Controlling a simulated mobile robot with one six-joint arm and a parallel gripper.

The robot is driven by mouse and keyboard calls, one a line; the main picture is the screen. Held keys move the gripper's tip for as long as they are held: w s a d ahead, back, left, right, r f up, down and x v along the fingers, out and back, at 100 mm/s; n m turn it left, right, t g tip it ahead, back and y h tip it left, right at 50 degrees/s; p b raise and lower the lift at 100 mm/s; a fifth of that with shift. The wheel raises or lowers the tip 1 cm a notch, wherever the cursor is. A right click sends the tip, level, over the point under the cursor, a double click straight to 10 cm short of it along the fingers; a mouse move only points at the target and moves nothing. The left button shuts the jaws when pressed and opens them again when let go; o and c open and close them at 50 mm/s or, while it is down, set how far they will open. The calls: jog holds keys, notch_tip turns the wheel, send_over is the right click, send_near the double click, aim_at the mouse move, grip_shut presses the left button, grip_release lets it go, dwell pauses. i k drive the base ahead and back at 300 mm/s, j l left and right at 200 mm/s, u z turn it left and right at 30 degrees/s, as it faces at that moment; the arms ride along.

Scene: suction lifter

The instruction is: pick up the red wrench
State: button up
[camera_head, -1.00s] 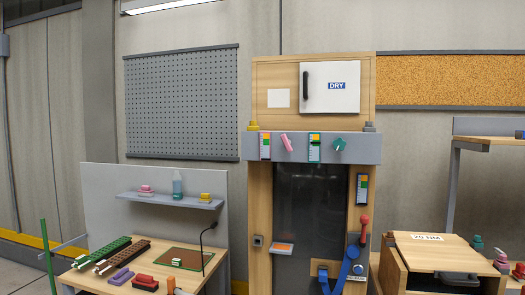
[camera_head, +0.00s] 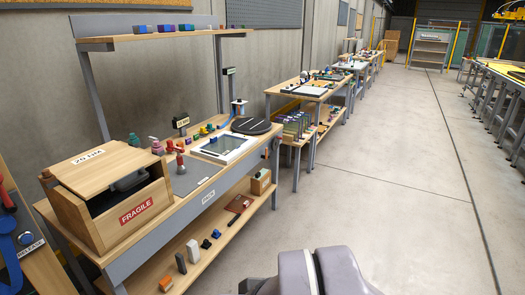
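I cannot make out a red wrench in the head view. Small red items stand on the near workbench (camera_head: 208,197), including a red-topped piece (camera_head: 179,158) behind the grey mat, but none reads clearly as a wrench. A dark red flat object (camera_head: 240,203) lies on the bench's lower shelf; I cannot tell what it is. Rounded grey links of my own arm show at the bottom edge. My gripper's fingers are not in view.
A wooden box marked FRAGILE (camera_head: 110,203) stands at the bench's near end. A white-framed panel (camera_head: 224,147) and a dark round disc (camera_head: 251,126) lie further along. More benches line the wall. The concrete floor (camera_head: 400,180) to the right is clear.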

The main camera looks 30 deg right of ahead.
aim_at(182, 169)
jog(key=z, duration=0.1)
jog(key=u, duration=1.95)
jog(key=z, duration=1.95)
jog(key=i+l+u, duration=0.2)
jog(key=i, duration=0.25)
jog(key=i+l+u, duration=0.2)
jog(key=i+l, duration=0.25)
jog(key=i+l+u, duration=0.15)
jog(key=i+l, duration=0.25)
jog(key=i+l+u, duration=0.2)
jog(key=i+l, duration=0.25)
jog(key=i+l+u, duration=0.2)
jog(key=i+l, duration=0.15)
jog(key=l, duration=0.2)
jog(key=i+l+u, duration=0.2)
jog(key=i+l, duration=0.15)
jog(key=l, duration=0.25)
